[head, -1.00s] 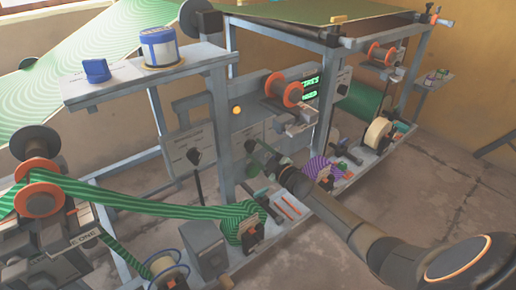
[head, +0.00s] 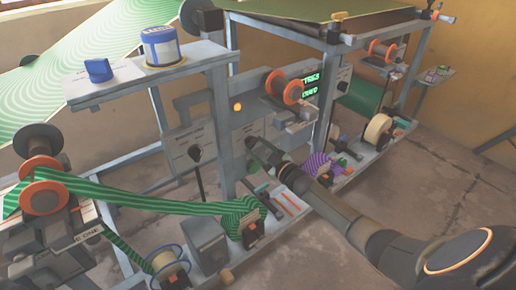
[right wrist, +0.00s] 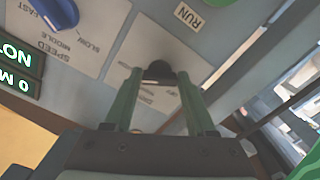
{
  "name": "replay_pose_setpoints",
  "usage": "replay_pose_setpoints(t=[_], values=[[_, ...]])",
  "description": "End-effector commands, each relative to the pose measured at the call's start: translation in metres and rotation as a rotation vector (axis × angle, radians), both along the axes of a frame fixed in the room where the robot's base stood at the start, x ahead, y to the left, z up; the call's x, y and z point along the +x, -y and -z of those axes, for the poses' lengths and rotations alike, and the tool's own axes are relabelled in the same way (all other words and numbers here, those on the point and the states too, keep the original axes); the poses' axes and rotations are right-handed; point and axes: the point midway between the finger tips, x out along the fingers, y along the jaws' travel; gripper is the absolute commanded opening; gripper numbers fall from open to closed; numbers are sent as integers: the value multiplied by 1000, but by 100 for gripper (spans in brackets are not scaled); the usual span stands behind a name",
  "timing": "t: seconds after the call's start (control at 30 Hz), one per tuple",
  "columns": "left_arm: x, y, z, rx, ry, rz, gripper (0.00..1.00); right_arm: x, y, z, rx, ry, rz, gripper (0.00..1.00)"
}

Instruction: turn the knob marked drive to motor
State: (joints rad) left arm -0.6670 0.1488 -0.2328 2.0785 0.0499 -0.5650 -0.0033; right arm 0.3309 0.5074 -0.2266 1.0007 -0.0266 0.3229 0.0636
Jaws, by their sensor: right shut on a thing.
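My right gripper (right wrist: 158,84) is shut on a black knob (right wrist: 160,70) on a pale label plate (right wrist: 150,42) in the right wrist view. Its two green fingers sit on either side of the knob. The small lettering around the knob is partly hidden and too blurred to read. In the head view my right gripper (head: 256,147) reaches the grey panel (head: 245,128) from the lower right and hides this knob. My left gripper is not in view.
A blue knob (right wrist: 57,12) marked speed and a RUN label (right wrist: 188,17) are near in the right wrist view. Orange-flanged rollers (head: 285,90) stand above my right gripper.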

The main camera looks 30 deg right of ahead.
Motion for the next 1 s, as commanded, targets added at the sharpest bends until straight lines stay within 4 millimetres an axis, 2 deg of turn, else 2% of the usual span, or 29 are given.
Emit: replay_pose_setpoints(t=[0.07,0.1,0.33,0.67,0.83,1.0], values=[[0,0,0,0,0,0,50,0,0,0,6,0,1,1],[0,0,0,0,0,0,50,0,0,0,6,0,1,61],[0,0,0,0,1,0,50,0,0,0,3,0,0,86],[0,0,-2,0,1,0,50,-3,0,0,2,-1,0,86],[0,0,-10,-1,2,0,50,-21,1,-1,2,-2,0,86],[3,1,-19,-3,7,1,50,-52,4,-1,2,-4,0,86]])
